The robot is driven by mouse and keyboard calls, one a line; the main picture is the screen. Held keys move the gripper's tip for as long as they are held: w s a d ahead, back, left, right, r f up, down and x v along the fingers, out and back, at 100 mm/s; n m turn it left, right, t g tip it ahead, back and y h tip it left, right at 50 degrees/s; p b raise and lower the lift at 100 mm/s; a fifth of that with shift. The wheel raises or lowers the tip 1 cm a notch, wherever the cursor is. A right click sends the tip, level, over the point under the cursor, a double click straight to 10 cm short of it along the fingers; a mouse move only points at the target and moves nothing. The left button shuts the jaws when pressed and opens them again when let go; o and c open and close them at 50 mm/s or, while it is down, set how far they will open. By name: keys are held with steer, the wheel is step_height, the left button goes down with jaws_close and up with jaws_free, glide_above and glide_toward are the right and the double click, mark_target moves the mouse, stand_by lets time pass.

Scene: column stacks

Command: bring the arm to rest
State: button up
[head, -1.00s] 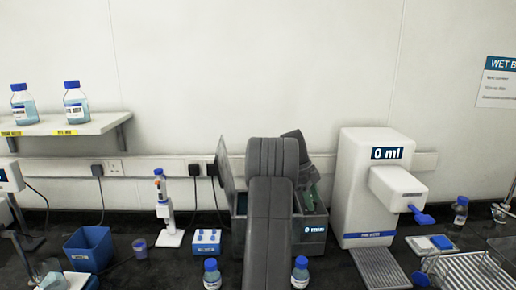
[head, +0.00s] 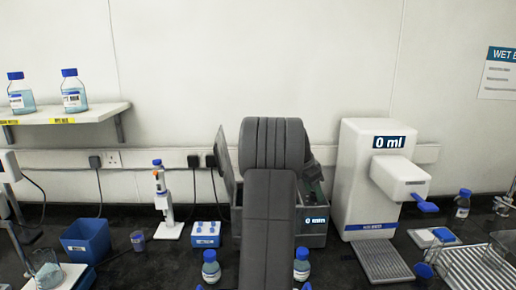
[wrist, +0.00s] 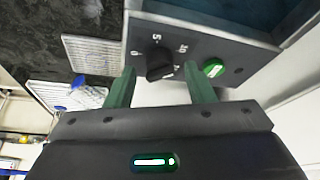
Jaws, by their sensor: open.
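My gripper (wrist: 161,82) shows in the wrist view with its two green fingers well apart, open, and nothing between them. Beyond the fingers is the front panel of a grey device (wrist: 225,45), with a black dial (wrist: 160,65) and a lit green button (wrist: 213,68). In the head view my grey arm stands in the middle, in front of the grey device (head: 314,226), whose display reads 0 min. The arm covers much of the device, and my gripper is mostly hidden behind it.
Two blue-capped bottles (head: 211,268) (head: 301,266) stand close on either side of my arm. A white dispenser (head: 360,190) reading 0 ml is to the right. A blue bin (head: 86,240), a pipette stand (head: 167,228) and a blue tube rack (head: 206,235) are to the left.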

steer(key=n+t+y, duration=0.1)
steer(key=n, duration=0.3)
steer(key=shift+s+d, duration=0.1)
steer(key=shift+s, duration=0.05)
steer(key=shift+n+t+y+p, duration=0.3)
steer(key=shift+n+t+p, duration=0.1)
steer(key=shift+n, duration=0.75)
steer(key=shift+n+t+y+p, duration=0.3)
steer(key=shift+n+p, duration=0.1)
steer(key=shift+n, duration=0.75)
